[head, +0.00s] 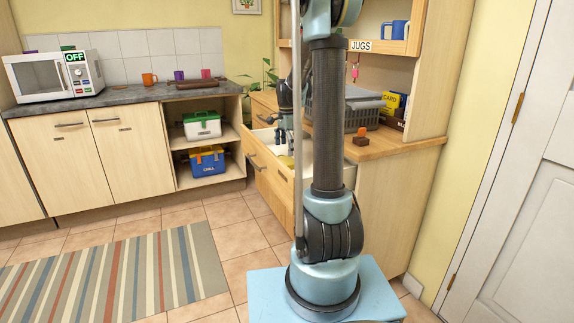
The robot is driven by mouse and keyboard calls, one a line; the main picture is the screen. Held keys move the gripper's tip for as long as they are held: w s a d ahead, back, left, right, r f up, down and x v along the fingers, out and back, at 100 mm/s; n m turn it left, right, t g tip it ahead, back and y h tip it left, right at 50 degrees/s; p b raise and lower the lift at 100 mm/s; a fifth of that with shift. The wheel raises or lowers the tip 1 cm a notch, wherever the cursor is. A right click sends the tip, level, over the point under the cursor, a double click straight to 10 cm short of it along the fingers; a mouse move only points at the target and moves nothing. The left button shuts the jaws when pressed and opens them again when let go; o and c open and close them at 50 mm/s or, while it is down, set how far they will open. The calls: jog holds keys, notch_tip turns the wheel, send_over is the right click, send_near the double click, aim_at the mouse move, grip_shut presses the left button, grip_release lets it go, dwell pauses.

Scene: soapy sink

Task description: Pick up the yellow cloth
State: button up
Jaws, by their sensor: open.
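A small patch of yellow (286,160) shows inside the open drawer (269,185) of the wooden cabinet, left of my arm column. It may be the yellow cloth; it is too small and too covered to be sure. My gripper (283,149) is partly in view, pointing down into the drawer just above this patch. It is open. My arm column hides part of the gripper and the right part of the drawer. I cannot tell whether the fingers touch the patch.
A grey basket (354,110) and a small brown block with an orange top (360,136) are on the cabinet top (400,142). Shelves rise behind. A striped rug (120,280) lies on the tiled floor at left. A white door (525,200) is at right.

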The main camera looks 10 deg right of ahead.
aim_at(288, 160)
jog(key=shift+d+f, duration=0.15)
jog(key=shift+f, duration=2)
jog(key=c, duration=0.9)
